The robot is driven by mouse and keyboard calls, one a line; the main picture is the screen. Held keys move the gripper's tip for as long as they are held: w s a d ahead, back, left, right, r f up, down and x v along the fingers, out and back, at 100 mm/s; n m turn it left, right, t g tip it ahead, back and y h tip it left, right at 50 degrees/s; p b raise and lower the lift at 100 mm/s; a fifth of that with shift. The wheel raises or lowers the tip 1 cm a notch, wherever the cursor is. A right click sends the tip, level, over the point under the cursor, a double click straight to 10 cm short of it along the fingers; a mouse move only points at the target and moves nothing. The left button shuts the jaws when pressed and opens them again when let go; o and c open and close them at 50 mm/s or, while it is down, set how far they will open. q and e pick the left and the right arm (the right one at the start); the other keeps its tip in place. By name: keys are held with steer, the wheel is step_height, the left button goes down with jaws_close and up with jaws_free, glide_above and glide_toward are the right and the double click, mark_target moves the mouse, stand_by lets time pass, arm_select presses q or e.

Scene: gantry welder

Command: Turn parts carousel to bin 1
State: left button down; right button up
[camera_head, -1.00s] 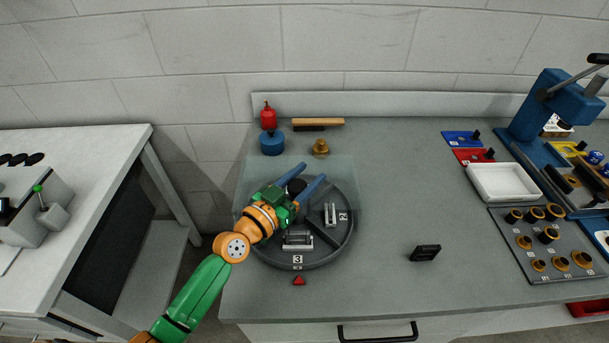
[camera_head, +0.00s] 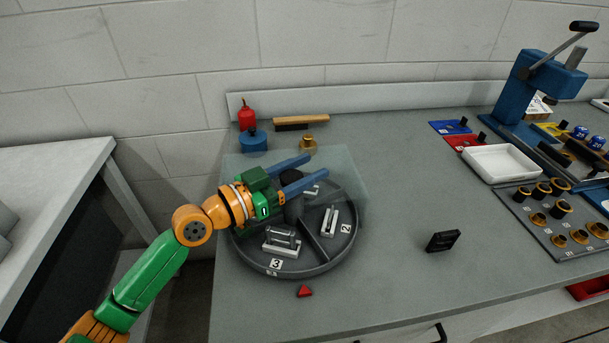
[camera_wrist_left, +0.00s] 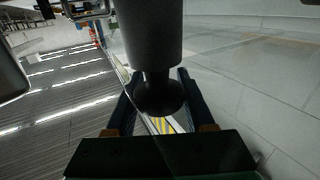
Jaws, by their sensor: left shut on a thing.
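The parts carousel (camera_head: 318,264) is a round dark grey tray with dividers on the bench. Label 3 (camera_head: 276,264) is at its front left and label 2 (camera_head: 345,229) at its right. A red triangle marker (camera_head: 304,291) lies on the bench in front; the rim facing it is between those labels. My left gripper (camera_head: 318,166) reaches over the carousel, shut on the dark central knob (camera_head: 292,184). The dark knob (camera_wrist_left: 150,40) also shows between the fingers in the left wrist view. Label 1 cannot be made out. My right gripper is out of view.
A clear pane stands around the carousel's back. Behind it are a red bottle (camera_head: 247,118), a blue container (camera_head: 253,141), a brass piece (camera_head: 308,144) and a wooden-handled brush (camera_head: 301,120). A black block (camera_head: 443,241) stands to the right.

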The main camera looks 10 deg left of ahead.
mark_target(281, 181)
arm_select(q)
steer(key=shift+r, duration=0.15)
steer(key=shift+c, duration=1.3)
jaws_free()
steer(key=b+v, duration=0.1)
steer(key=v, duration=0.1)
steer(key=b+v, duration=0.1)
steer(key=v, duration=0.1)
steer(key=b+v, duration=0.1)
steer(key=v, duration=0.1)
steer(key=shift+s+a+f+b, duration=0.15)
steer(key=shift+a+f+b, duration=0.1)
steer(key=shift+f+b, duration=0.15)
steer(key=shift+s+a+r, duration=0.15)
steer(key=shift+s+r, duration=0.05)
steer(key=shift+s, duration=0.05)
steer(key=shift+r, duration=0.1)
